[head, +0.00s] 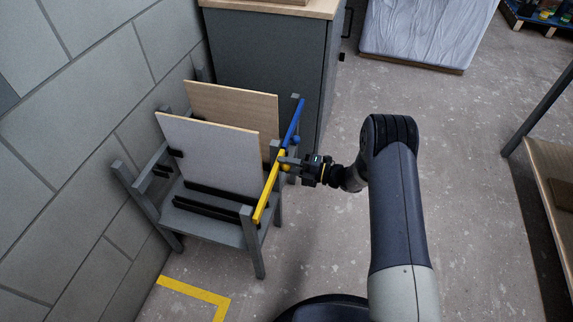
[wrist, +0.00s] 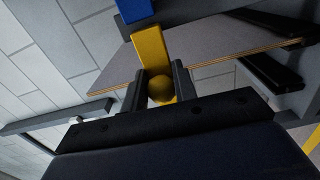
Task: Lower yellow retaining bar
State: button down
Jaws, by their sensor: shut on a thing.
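The yellow retaining bar (head: 268,188) runs along the right side of a grey rack, from near the front post toward the middle. A round yellow knob (wrist: 161,89) sticks out near its far end. My gripper (head: 287,164) reaches in from the right and is shut on this knob. In the wrist view the two dark fingers (wrist: 159,92) stand on either side of the knob, with the yellow bar (wrist: 150,48) behind it. In the head view the fingers partly cover the knob. Whether the bar sits against the front post is unclear.
A blue bar (head: 293,122) with a blue knob continues behind the yellow one. The rack (head: 253,243) holds a grey panel (head: 210,153) and a wooden panel (head: 235,108). A grey cabinet (head: 265,62) stands behind, a block wall at left.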

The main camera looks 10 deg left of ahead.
jog(key=shift+s+d+f, duration=0.1)
jog(key=shift+f, duration=0.15)
jog(key=c, duration=1.1)
grip_release()
jog(key=shift+c, duration=0.2)
jog(key=shift+r, duration=0.1)
jog(key=d+p, duration=0.1)
jog(key=d, duration=0.9)
jog(key=shift+s+d, duration=0.35)
jog(key=shift+s, duration=0.05)
jog(key=shift+a, duration=0.1)
jog(key=a, duration=0.6)
jog(key=a+b, duration=0.1)
jog(key=a, duration=0.3)
jog(key=shift+w, duration=0.4)
jog(key=shift+a, duration=0.45)
jog(key=shift+d+r, duration=0.1)
jog(key=shift+r, duration=0.4)
jog(key=shift+w+d, duration=0.1)
